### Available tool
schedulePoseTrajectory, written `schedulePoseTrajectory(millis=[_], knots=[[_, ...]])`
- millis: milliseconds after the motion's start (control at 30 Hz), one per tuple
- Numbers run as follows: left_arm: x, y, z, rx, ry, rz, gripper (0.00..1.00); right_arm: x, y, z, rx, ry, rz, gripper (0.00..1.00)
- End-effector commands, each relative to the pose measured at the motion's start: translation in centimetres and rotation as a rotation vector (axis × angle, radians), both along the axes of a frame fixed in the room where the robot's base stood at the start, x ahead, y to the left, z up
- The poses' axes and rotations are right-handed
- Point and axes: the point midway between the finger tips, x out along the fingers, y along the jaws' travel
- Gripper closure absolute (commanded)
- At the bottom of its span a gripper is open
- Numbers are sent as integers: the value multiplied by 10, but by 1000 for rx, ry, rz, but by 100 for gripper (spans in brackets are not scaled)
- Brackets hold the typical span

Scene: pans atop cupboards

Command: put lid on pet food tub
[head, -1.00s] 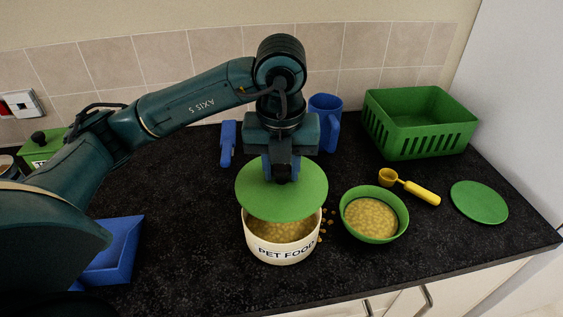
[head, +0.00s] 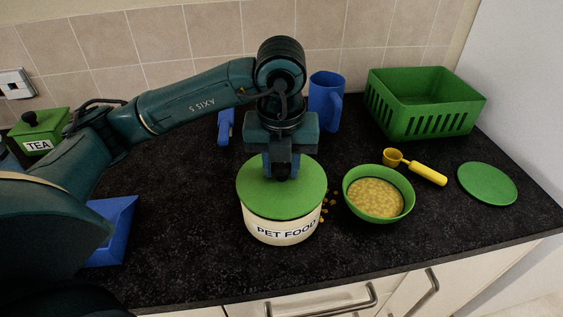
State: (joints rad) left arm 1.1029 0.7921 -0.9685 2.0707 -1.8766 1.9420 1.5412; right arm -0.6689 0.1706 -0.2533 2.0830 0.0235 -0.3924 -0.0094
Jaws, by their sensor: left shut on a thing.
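The cream pet food tub (head: 283,230) stands on the black worktop in the middle of the head view, its lettering facing me. The round green lid (head: 281,201) lies over the top of the tub and covers the opening. It looks level and about centred, but I cannot tell whether it is fully seated. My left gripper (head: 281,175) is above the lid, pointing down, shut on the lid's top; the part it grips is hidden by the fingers. My right gripper is not in view.
A green bowl of kibble (head: 376,196) stands close right of the tub, with loose kibble (head: 327,203) between. A yellow scoop (head: 424,173), a green disc (head: 488,184) and a green basket (head: 420,112) are further right. A blue mug (head: 322,103) stands behind; a blue tray (head: 112,228) is left.

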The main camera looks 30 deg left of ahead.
Motion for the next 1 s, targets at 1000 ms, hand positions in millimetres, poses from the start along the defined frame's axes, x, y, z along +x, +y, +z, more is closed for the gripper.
schedulePoseTrajectory(millis=[1000], knots=[[0, 0, 0, 0, 0, 0, 96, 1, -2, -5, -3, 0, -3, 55]])
